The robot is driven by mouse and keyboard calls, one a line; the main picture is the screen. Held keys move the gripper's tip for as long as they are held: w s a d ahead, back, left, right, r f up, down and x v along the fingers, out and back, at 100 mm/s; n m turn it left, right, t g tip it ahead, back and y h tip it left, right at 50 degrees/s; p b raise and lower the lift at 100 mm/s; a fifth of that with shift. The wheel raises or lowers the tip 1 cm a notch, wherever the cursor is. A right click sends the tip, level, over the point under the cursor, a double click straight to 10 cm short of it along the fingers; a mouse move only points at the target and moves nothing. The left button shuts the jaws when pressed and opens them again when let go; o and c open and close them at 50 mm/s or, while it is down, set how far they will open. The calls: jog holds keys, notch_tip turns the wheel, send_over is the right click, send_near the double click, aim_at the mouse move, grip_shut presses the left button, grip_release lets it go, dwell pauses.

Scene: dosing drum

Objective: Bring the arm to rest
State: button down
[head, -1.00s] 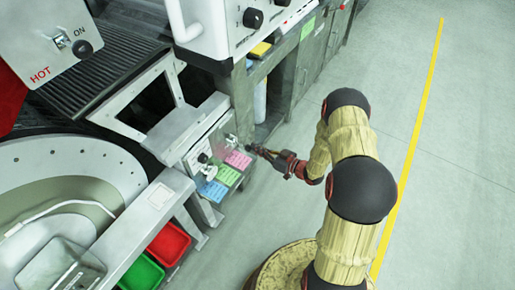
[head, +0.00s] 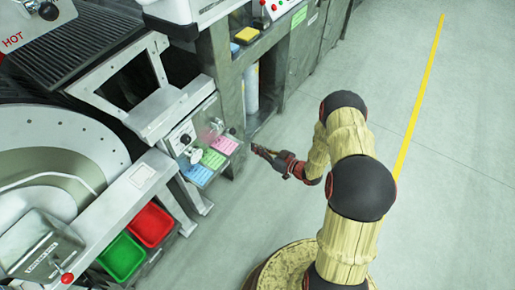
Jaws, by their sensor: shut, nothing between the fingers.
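My arm (head: 348,140), tan with black joint caps, stands at the right of centre over the floor. My gripper (head: 257,151) points left at the end of the arm, with its fingers shut and nothing between them. It is in open space, to the right of a small shelf that holds a pink block (head: 224,145), a green block (head: 212,158) and a blue block (head: 197,173). In the picture a gap shows between the fingertips and the shelf.
A control box with a black knob (head: 185,139) sits beside the blocks. A red bin (head: 151,224) and a green bin (head: 122,257) stand at lower left near the round drum (head: 60,150). The grey floor (head: 450,170) with its yellow line (head: 418,100) is clear on the right.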

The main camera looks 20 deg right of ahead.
jog(key=s+d+f+m+g+h, duration=0.1)
jog(key=s+d+f+g+h, duration=0.25)
jog(key=f, duration=0.35)
jog(key=s+d+f+m+g+h, duration=0.1)
jog(key=s+d+f+g+h, duration=0.1)
jog(key=s+d+f+h, duration=0.3)
jog(key=s+d+r+m+g+h, duration=0.2)
jog(key=s+d+r+g, duration=0.35)
jog(key=r, duration=0.45)
jog(key=s+a+r+t+p, duration=0.1)
jog(key=s+a+r, duration=0.5)
jog(key=r, duration=1)
jog(key=s+a+r+t+y+p, duration=0.1)
jog(key=s+a+r, duration=0.5)
jog(key=r, duration=1)
jog(key=s+a+r+m+p, duration=0.1)
jog(key=s+a+r+p, duration=0.2)
jog(key=r, duration=1.3)
jog(key=s+a, duration=0.3)
jog(key=a, duration=0.1)
jog(key=shift+s+t+p, duration=0.35)
jog(key=shift+s+t, duration=0.05)
